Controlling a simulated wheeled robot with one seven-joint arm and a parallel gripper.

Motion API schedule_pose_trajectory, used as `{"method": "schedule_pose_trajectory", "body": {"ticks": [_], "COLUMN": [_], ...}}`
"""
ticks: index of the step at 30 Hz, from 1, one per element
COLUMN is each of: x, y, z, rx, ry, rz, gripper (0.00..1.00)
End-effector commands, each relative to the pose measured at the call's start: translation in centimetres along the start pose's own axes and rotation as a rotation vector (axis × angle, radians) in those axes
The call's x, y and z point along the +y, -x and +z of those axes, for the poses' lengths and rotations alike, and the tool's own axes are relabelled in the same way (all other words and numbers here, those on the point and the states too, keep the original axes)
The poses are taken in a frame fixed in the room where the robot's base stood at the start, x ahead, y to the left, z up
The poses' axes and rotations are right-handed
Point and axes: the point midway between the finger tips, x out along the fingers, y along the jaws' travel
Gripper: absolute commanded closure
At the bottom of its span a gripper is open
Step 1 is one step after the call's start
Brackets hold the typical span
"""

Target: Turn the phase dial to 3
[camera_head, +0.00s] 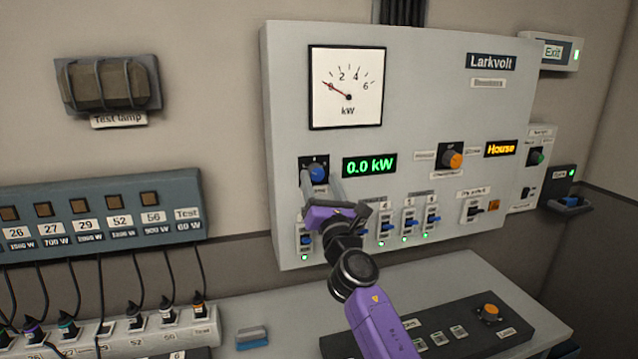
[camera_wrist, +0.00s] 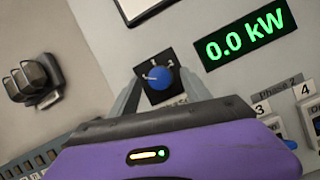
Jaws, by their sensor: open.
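The phase dial (camera_head: 317,173) is a blue knob on a black square plate, at the lower left of the grey Larkvolt panel. It also shows in the wrist view (camera_wrist: 160,77), with small white numbers around it and a pale pointer mark toward its left side. The number it points at is too small to read surely. My gripper (camera_head: 322,180) is open at the dial. In the wrist view its two fingers (camera_wrist: 162,84) stand on either side of the knob, with gaps visible beside it. I cannot tell whether either finger touches the knob.
A green 0.0 kW display (camera_head: 370,165) sits right of the dial, and a kW meter (camera_head: 346,88) above it. Blue breaker switches (camera_head: 384,226) line the panel below. An orange selector (camera_head: 453,159) beside a House display (camera_head: 501,149) is further right. A desk (camera_head: 440,285) lies below.

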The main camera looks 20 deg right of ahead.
Motion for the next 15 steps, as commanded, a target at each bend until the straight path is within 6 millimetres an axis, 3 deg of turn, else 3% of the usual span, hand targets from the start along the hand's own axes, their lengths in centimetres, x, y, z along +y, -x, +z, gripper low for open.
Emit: {"method": "schedule_pose_trajectory", "body": {"ticks": [6, 14, 15], "x": [-0.01, 0.02, 0.02], "y": [-1.17, -1.25, -1.25], "z": [-0.04, 0.01, 0.0], "rx": [0.0, 0.0, 0.0], "ry": [-0.001, -0.002, -0.002], "rz": [-0.001, 0.0, 0.0], "gripper": [0.44, 0.44, 0.52]}}
